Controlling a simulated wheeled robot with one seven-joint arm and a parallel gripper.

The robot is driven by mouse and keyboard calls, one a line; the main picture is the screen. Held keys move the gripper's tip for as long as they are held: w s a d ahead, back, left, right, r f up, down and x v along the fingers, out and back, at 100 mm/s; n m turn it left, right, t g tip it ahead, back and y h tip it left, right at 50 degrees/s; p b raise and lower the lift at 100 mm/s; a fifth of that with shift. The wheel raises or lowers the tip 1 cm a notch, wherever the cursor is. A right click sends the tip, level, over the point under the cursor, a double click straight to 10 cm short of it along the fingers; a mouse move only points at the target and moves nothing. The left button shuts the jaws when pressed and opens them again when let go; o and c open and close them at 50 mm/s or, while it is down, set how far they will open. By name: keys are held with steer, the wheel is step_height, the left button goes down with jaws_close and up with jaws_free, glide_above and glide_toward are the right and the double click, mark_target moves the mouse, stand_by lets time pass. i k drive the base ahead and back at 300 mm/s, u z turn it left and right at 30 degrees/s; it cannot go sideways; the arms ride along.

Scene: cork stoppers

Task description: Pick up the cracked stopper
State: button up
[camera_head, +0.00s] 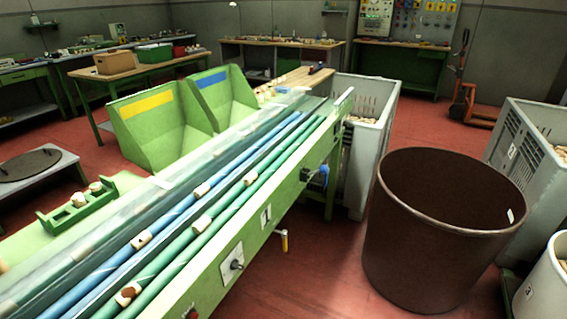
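Several cork stoppers lie on the blue and green rollers of a green sorting machine (262,232). One stopper (128,295) near the bottom has a dark reddish-brown patch. Another stopper (141,239) shows a small dark mark. Paler stoppers lie farther along, one (201,225) on the green roller, one (201,190) on the blue and one (250,179) beyond. I cannot tell which one is cracked at this size. My gripper is not in view.
Green bins with a yellow label (147,104) and a blue label (212,80) stand behind the machine. A small green rack (75,215) holds stoppers at left. A large brown tub (430,250) and grey crates (355,150) stand right. Red floor is open between machine and tub.

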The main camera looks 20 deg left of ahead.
mark_target(250, 178)
steer(key=u, duration=0.3)
steer(key=i, duration=1)
steer(key=u, duration=0.6)
